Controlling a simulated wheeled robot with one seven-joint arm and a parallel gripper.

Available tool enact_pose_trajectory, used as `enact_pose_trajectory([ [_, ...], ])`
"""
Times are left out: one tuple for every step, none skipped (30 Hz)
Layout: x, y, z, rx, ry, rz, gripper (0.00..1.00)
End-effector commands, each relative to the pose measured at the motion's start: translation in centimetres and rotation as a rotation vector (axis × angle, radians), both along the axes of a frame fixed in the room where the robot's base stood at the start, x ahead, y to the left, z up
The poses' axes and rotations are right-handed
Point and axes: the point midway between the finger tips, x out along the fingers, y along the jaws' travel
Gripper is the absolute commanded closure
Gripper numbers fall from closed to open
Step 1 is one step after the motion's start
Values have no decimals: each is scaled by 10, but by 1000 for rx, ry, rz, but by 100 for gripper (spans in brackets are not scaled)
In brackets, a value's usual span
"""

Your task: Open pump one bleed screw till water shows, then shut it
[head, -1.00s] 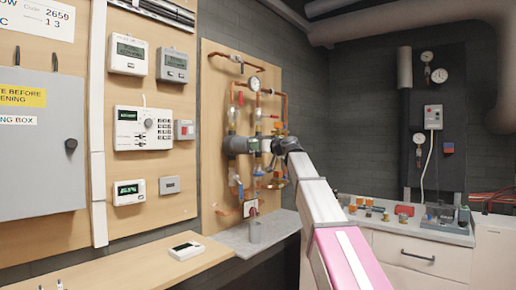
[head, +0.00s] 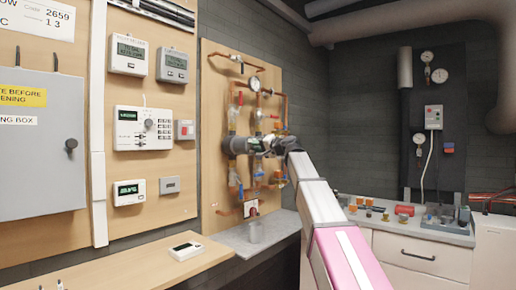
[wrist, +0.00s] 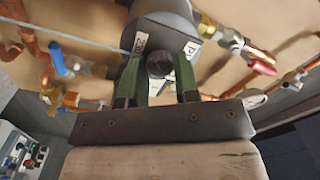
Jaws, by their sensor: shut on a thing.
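A grey pump (head: 238,145) sits among copper pipes on the wooden wall board. In the wrist view, its rounded grey body (wrist: 160,18) fills the top middle, with white labels on both sides of a dark round screw head (wrist: 160,64). My gripper (wrist: 162,72) has its green fingers on either side of that screw head and is shut on it. My gripper also shows in the head view (head: 268,145), beside the pump. The fingers hide the screw's sides. I cannot make out any water there.
A blue-handled valve (wrist: 58,60) is left of the fingers and a red-handled valve (wrist: 262,66) is right. A counter with loose fittings (head: 405,210) is at right.

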Motion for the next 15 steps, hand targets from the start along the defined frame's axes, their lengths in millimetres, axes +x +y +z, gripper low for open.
enact_pose_trajectory([
  [0, 0, 0, 25, 34, 0, 94],
  [0, 0, 0, 43, 57, 0, 94],
  [0, 0, 0, 66, 87, 0, 94],
  [0, 0, 0, 83, 109, 0, 94],
  [0, 0, 0, 101, 132, 0, 94],
  [0, 0, 0, 124, 162, 0, 94],
  [0, 0, 0, 142, 184, 0, 94],
  [0, 0, 0, 159, 206, 0, 94],
  [0, 0, 0, 182, 236, 0, 94],
  [0, 0, 0, 199, 258, 0, 94],
  [0, 0, 0, 217, 280, 0, 94],
  [0, 0, 0, 239, 308, 0, 94],
  [0, 0, 0, 255, 329, 0, 94],
  [0, 0, 0, 271, 349, 0, 94],
  [0, 0, 0, 291, 375, 0, 94],
])
